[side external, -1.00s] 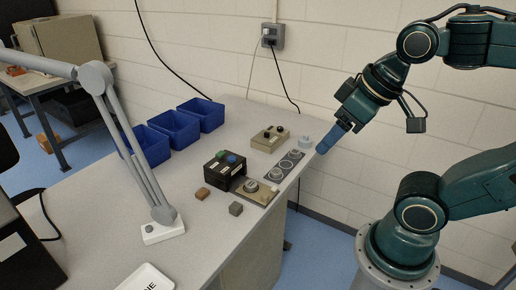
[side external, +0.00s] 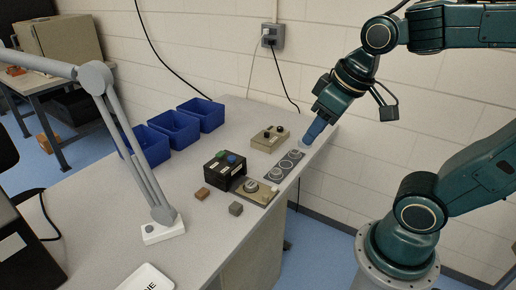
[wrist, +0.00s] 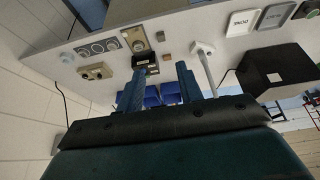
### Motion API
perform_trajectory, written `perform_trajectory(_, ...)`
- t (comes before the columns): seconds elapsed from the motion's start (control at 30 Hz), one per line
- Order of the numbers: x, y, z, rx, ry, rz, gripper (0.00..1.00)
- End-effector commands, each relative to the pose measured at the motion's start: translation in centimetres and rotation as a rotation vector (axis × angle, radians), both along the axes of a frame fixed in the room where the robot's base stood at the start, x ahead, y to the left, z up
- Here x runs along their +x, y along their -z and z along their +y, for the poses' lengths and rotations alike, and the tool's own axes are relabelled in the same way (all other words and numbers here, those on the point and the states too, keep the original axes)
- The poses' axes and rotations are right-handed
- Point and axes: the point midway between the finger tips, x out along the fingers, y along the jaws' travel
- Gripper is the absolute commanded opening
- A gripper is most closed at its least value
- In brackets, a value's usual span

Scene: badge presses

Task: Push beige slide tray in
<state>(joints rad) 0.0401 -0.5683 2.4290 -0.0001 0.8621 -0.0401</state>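The beige slide tray (side external: 267,197) sticks out from the front of a black press (side external: 214,179) with a green and a blue button; a round metal disc lies on the tray. In the wrist view the tray (wrist: 127,34) shows at the top, beside the press (wrist: 142,59). My gripper (side external: 307,143) is over the desk's right edge, behind and to the right of the tray and apart from it. In the wrist view its two blue fingers (wrist: 160,66) stand apart with nothing held between them.
Brown (side external: 202,194) and grey (side external: 236,209) blocks sit near the press. Blue bins (side external: 175,129) and a lamp (side external: 163,232) stand left.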

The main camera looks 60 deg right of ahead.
Motion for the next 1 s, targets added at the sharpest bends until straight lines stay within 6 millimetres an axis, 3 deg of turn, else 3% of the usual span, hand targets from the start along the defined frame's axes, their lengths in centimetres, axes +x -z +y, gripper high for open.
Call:
perform_trajectory(0.57, 9.2, 4.9, -3.4, -0.015, 0.007, 0.180, 0.36)
perform_trajectory(1.0, 14.7, 12.1, -6.9, -0.005, 0.006, 0.312, 0.36)
